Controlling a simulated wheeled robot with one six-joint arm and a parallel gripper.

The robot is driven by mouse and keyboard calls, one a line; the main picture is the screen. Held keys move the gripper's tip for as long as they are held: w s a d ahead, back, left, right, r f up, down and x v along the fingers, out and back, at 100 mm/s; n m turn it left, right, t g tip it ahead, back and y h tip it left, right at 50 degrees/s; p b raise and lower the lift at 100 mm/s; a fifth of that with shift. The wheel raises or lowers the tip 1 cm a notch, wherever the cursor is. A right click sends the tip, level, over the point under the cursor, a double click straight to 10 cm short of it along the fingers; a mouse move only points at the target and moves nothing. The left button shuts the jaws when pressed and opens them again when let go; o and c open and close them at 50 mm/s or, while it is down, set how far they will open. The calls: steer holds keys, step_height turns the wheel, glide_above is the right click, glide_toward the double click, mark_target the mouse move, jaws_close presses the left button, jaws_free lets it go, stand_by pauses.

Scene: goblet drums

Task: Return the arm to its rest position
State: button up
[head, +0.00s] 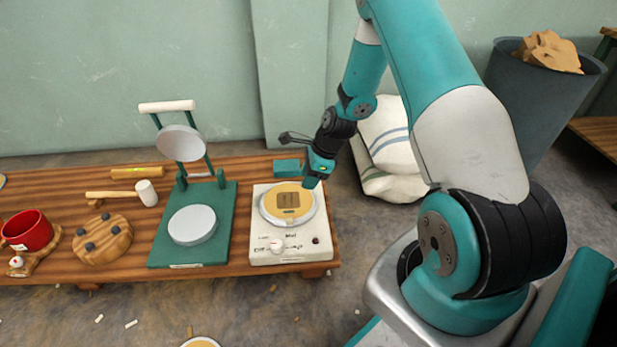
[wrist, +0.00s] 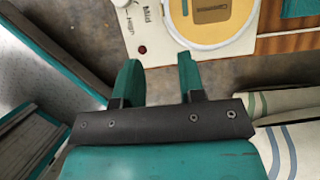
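My arm (head: 415,60) reaches out over the right end of the wooden bench. My gripper (head: 311,183) points down beside the upper right edge of a white device (head: 262,245). In the wrist view my gripper (wrist: 158,72) shows two teal fingers standing apart with nothing between them. The white device also shows in the wrist view (wrist: 160,30), beyond the fingertips. On it lies a round tan disc (head: 275,207) with a brown square piece (head: 290,202). Whether the fingertips touch the device cannot be told.
A teal block (head: 287,167) sits behind the device. To its left are a green press (head: 226,225), a mallet (head: 146,193), a round wooden piece (head: 102,240) and a red mug (head: 28,232). Sacks (head: 385,140) and a grey bin (head: 540,95) stand at right.

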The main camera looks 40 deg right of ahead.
steer(key=s+a+r+n+g, duration=0.1)
steer(key=s+a+r+n, duration=0.1)
steer(key=a+r+n, duration=0.7)
steer(key=s+a+r+n, duration=0.2)
steer(key=a+r+n, duration=0.4)
steer(key=r, duration=0.4)
steer(key=s+a+r+n+g+p, duration=0.1)
steer(key=s+a+r+n, duration=0.45)
steer(key=s+n, duration=0.35)
steer(key=s+a+r+n+g+p, duration=0.1)
steer(key=s+a+r+n, duration=0.55)
steer(key=s, duration=0.55)
step_height(320, 180, up, 38)
steer(key=d+n+p, duration=0.1)
steer(key=p, duration=3.6)
steer(key=shift+w+d+r, duration=0.15)
steer(key=shift+w+r, duration=0.05)
steer(key=shift+w, duration=0.05)
steer(key=shift+o, duration=0.5)
steer(key=shift+n, duration=0.25)
